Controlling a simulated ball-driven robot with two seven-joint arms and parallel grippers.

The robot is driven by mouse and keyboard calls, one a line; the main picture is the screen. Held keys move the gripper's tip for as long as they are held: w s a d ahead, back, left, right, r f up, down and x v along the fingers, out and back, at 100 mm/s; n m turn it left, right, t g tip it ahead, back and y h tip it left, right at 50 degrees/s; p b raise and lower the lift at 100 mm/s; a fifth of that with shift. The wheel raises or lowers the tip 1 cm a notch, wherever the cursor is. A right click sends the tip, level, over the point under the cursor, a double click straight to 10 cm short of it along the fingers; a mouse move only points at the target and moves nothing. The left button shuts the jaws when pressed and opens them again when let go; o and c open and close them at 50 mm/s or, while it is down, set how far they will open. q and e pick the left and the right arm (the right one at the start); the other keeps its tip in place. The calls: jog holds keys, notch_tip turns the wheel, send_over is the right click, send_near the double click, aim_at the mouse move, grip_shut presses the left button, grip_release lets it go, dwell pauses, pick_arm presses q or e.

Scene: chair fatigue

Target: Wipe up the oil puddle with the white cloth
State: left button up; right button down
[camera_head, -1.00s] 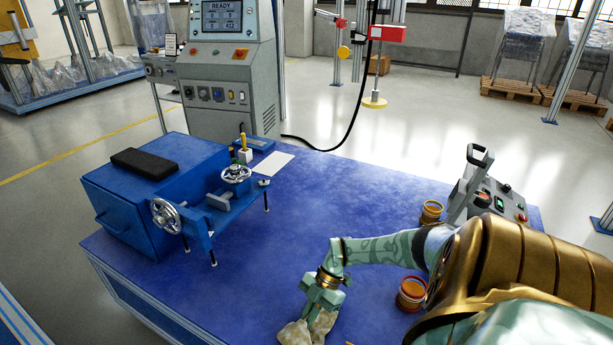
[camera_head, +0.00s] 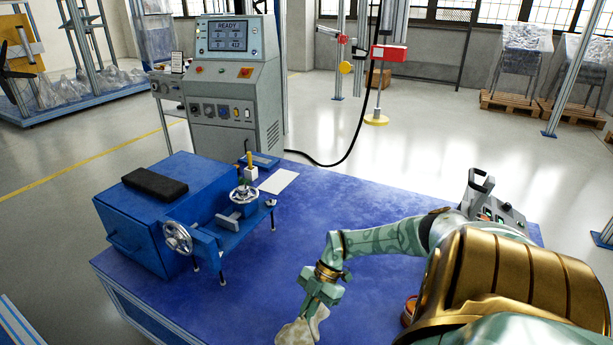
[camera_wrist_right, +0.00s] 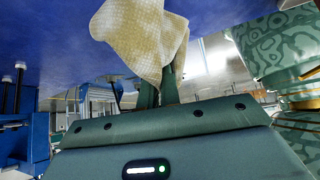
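The white cloth (camera_head: 298,331), cream-coloured and crumpled, hangs below my right gripper (camera_head: 318,300) at the bottom centre of the head view. The gripper is shut on the cloth. The right wrist view shows the cloth (camera_wrist_right: 140,38) pinched between the two fingers (camera_wrist_right: 159,88), with the blue table surface behind it. I cannot tell whether the cloth touches the table. No oil puddle can be made out in either view; the table near the cloth is partly cut off by the frame edge and covered by my arm. My left gripper is not in view.
A blue table (camera_head: 340,205) has a blue machine with handwheels (camera_head: 178,237) at its left and a grey control box (camera_head: 490,205) at its right. An orange-rimmed jar (camera_head: 409,308) is mostly hidden by my right arm. The table's middle is clear.

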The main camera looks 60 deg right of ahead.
pick_arm(q)
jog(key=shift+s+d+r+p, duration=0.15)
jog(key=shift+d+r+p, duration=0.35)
jog(key=shift+p, duration=0.1)
pick_arm(e)
notch_tip(320, 180, up, 2)
jog(key=shift+r, duration=0.1)
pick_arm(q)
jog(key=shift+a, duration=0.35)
